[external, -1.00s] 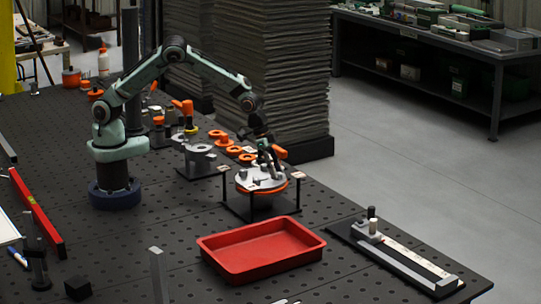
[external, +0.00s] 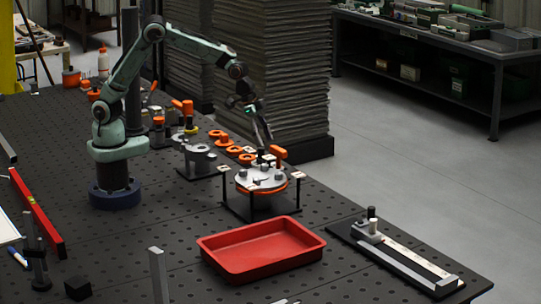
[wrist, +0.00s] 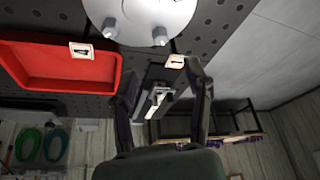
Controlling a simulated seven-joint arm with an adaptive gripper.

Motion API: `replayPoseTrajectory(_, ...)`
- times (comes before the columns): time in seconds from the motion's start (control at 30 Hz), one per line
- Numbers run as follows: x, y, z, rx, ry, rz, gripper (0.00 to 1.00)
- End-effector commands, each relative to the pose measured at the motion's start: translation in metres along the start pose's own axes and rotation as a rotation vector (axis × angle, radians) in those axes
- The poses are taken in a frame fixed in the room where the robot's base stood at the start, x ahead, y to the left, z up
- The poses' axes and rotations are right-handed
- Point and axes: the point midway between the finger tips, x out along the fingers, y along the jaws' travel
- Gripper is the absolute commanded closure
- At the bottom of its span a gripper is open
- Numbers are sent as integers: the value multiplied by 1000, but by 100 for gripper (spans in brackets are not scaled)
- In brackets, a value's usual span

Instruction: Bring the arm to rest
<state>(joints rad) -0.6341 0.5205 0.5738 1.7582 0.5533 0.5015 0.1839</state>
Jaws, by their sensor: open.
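My gripper (external: 264,132) hangs just above and behind the round metal plate with an orange rim (external: 258,184), which sits on a black stand. In the wrist view my gripper (wrist: 163,80) is open, its two dark fingers apart with nothing held between them. The metal plate (wrist: 150,12) shows at the top of that view, with bolt heads on it. My arm is bent at the elbow and reaches over the table from its base.
A red tray (external: 262,272) stands in front of the plate stand. A black fixture with a pale rail (external: 405,258) is to its right. Orange rings (external: 233,150) lie behind the plate. A tall stack of grey sheets (external: 270,70) rises close behind my gripper.

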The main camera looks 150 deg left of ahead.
Motion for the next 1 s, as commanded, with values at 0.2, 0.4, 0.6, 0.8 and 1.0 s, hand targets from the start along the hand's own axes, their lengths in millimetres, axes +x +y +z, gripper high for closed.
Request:
replayPoseTrajectory(0.2, -22, 0, 0, 1, 0, 0, 50)
replayPoseTrajectory(0.4, -24, 0, 0, 0, -1, -1, 50)
replayPoseTrajectory(0.6, -23, 0, 0, 0, -1, -1, 50)
replayPoseTrajectory(0.8, -22, 4, -2, 9, -1, 3, 50)
replayPoseTrajectory(1.0, -62, 74, -40, 146, 121, 82, 50)
